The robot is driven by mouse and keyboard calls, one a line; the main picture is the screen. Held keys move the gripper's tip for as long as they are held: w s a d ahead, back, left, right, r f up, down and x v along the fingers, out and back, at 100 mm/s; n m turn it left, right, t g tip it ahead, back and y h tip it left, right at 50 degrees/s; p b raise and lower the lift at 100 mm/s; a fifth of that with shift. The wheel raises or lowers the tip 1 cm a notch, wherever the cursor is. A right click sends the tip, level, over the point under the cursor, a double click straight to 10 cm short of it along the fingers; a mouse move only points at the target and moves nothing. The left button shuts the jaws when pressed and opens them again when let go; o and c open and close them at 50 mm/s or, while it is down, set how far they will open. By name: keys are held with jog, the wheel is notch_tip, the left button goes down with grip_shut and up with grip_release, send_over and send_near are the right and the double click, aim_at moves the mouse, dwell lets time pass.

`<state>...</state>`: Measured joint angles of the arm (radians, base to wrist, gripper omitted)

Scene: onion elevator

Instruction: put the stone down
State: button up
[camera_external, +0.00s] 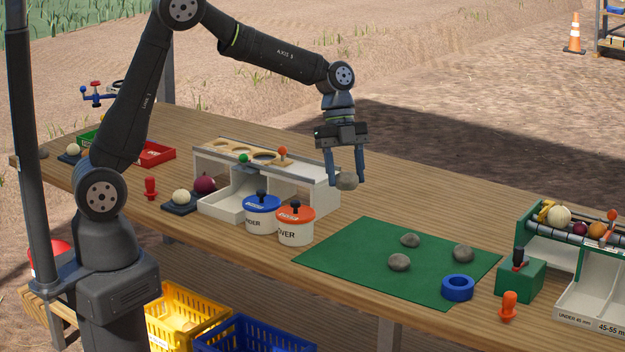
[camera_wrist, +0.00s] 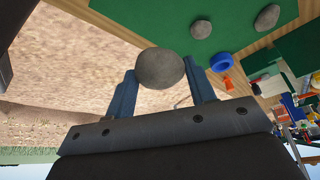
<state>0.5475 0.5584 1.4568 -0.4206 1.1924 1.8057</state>
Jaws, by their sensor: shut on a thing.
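A grey stone (camera_external: 347,181) is held between the blue fingers of my gripper (camera_external: 345,180), above the table to the left of the green mat's far left corner. In the wrist view the held stone (camera_wrist: 160,68) sits between the two fingertips (camera_wrist: 162,78). Three other grey stones lie on the green mat (camera_external: 345,255): one at the back (camera_external: 410,240), one at the right (camera_external: 463,253) and one nearer the front (camera_external: 399,262). The wrist view shows two mat stones, one (camera_wrist: 201,29) nearer the held stone and another (camera_wrist: 267,17).
A blue ring (camera_external: 457,288) sits at the mat's front right. A white sizing stand (camera_external: 325,196) and two lidded pots, blue (camera_external: 262,214) and orange (camera_external: 295,223), stand left of the mat. A green box (camera_external: 520,279) and roller sorter (camera_external: 590,270) stand at right.

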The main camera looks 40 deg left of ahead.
jog(key=s+d+m, duration=0.2)
jog(key=s+d, duration=0.3)
jog(key=s, duration=0.2)
send_over(354, 249)
jog(key=a, duration=0.1)
jog(key=shift+g, duration=0.4)
jog(key=f, duration=1.2)
jog(key=shift+w, duration=0.4)
jog(key=shift+w+f, duration=0.1)
jog(key=shift+f, duration=1.9)
jog(key=shift+f, duration=0.15)
jog(key=o, duration=1.2)
